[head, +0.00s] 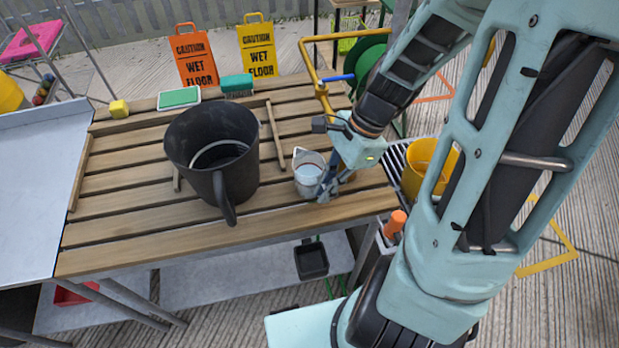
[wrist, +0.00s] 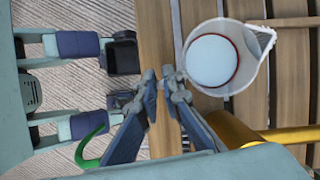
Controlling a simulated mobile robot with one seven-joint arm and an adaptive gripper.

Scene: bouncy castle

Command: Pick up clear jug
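The clear jug (head: 308,178) stands upright on the slatted wooden table, right of the black bucket, with a whitish round area inside. In the wrist view the jug (wrist: 216,58) is seen from above, its spout pointing to the upper right. My gripper (head: 329,187) is low over the table at the jug's right side. In the wrist view the tips of my gripper (wrist: 160,76) are a small gap apart, with wood showing between them. The right finger is right by the jug's wall; I cannot tell whether it touches. The jug's handle is not clearly visible.
A large black bucket (head: 205,150) stands left of the jug. A yellow bucket (head: 425,165) is right of the table. A green sponge-like block (head: 237,85) and a green-white pad (head: 179,98) lie at the back. Two wet-floor signs (head: 195,55) stand behind.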

